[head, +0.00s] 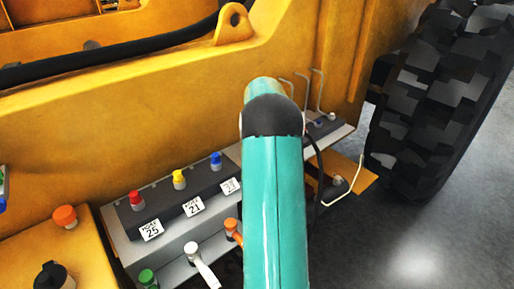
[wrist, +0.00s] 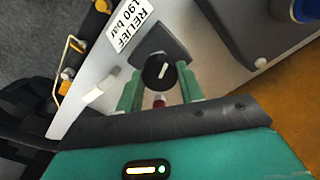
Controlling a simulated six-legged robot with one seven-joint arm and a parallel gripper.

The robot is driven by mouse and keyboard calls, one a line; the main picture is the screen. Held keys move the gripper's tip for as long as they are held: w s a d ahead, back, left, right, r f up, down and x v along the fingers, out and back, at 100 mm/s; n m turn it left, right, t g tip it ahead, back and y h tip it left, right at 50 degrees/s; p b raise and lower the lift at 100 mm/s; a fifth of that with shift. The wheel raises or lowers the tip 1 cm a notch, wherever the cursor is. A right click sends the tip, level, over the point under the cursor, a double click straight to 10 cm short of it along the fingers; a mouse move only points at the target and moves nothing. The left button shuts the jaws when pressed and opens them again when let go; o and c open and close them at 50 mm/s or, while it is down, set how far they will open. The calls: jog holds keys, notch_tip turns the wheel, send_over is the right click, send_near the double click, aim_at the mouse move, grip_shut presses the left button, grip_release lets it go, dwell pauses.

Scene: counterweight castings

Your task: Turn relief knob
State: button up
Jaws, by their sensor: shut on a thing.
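The relief knob (wrist: 158,71) is round and black with a white pointer line, and stands on a dark block on the light panel. The line slants up to the right in the wrist view. A white label (wrist: 127,24) reading "RELIEF 190 bar" is beside it. My gripper (wrist: 160,78) has its two green fingers on either side of the knob, shut on it. A small red part (wrist: 159,100) shows between the fingers below the knob. In the head view, my teal arm hides the knob and my gripper.
In the head view, red (head: 136,199), yellow (head: 179,179) and blue (head: 216,160) knobs with tags line the manifold left of my arm. White (head: 199,262) and orange (head: 233,231) levers are below. Bent rods (head: 318,92) and a big tyre (head: 440,95) are at right.

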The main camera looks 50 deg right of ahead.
jog(key=m, duration=0.6)
jog(key=shift+m, duration=0.3)
dwell(0.4)
jog(key=o, duration=1)
notch_tip(320, 180, up, 14)
jog(key=shift+f, duration=0.1)
